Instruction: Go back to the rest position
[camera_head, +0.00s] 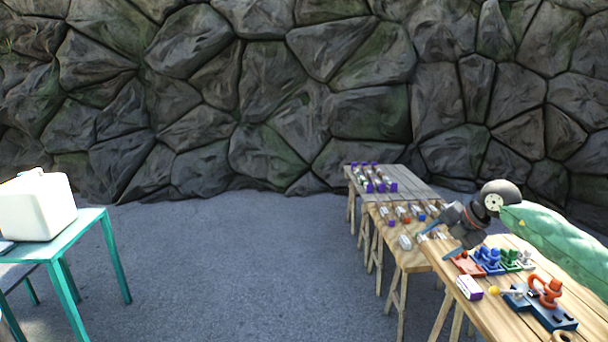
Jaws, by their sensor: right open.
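My right gripper (451,247) is open and hangs over the left edge of the nearest wooden table (490,318). Its dark fingers point down and to the left, and I see nothing between them. My right arm, in a green sleeve, comes in from the right edge. The fingers are above or just beside a red block (467,264); I cannot tell whether they touch it. My left gripper is not in view.
Blue (489,260) and green (510,259) fixtures, a purple-and-white box (469,287) and an orange clamp-like piece (545,291) crowd the near table. More tables with small parts run back toward the rock wall. A teal table (88,222) with a white container (38,207) stands left. The middle floor is clear.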

